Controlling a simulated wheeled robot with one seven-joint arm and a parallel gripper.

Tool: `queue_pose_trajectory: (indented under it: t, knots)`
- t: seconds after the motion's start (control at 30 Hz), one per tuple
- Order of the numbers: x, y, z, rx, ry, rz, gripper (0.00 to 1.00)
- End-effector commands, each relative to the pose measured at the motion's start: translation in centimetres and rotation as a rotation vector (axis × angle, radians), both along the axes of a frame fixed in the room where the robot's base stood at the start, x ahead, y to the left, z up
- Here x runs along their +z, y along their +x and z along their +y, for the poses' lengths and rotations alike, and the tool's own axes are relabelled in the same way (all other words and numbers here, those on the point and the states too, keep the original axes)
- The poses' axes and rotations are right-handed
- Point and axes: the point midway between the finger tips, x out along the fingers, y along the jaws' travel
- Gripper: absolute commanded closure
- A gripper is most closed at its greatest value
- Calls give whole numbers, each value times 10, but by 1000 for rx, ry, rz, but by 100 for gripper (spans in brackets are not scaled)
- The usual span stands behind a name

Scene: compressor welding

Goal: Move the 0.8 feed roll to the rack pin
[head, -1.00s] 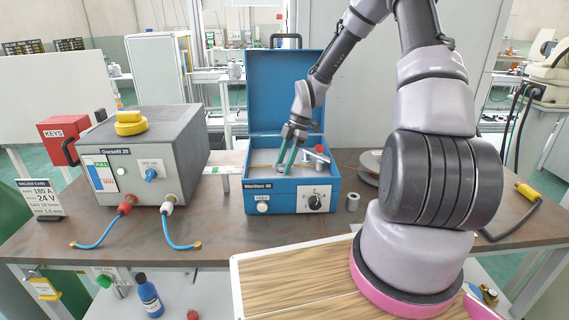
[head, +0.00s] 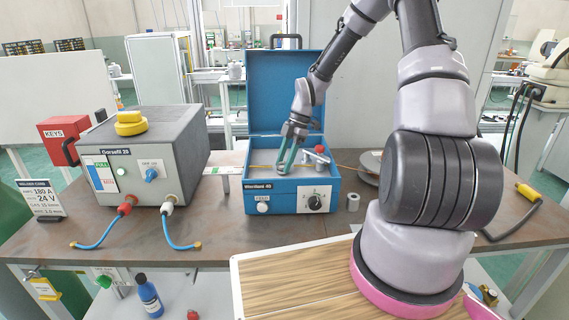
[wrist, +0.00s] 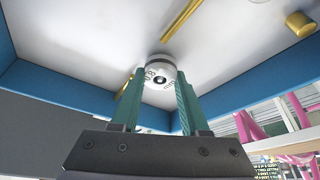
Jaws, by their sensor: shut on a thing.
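The 0.8 feed roll (wrist: 160,76) is a small silver-grey cylinder with a dark centre hole and "0.8 mm" on its face. It sits between the green fingers of my gripper (wrist: 159,92) in the wrist view. The gripper is shut on it. In the head view my gripper (head: 286,161) reaches down into the open blue feeder box (head: 292,206), and the roll (head: 281,169) is a small grey shape at the fingertips. I cannot tell whether the roll touches anything else in the box. I cannot make out a rack pin for certain.
A red-knobbed part (head: 319,150) stands right of my gripper in the box. The raised blue lid (head: 286,92) is behind. A small grey cylinder (head: 353,202) stands on the bench right of the box. A grey welder (head: 150,155) stands left.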

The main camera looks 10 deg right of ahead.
Motion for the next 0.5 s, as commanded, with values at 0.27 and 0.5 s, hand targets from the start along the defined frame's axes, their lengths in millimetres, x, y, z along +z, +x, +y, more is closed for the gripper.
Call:
queue_pose_trajectory:
  t: [0.27, 0.5]
  knots:
    - [19, 1, 0, -1, 1, -2, 100]
    - [38, 1, 0, 1, 0, -4, 100]
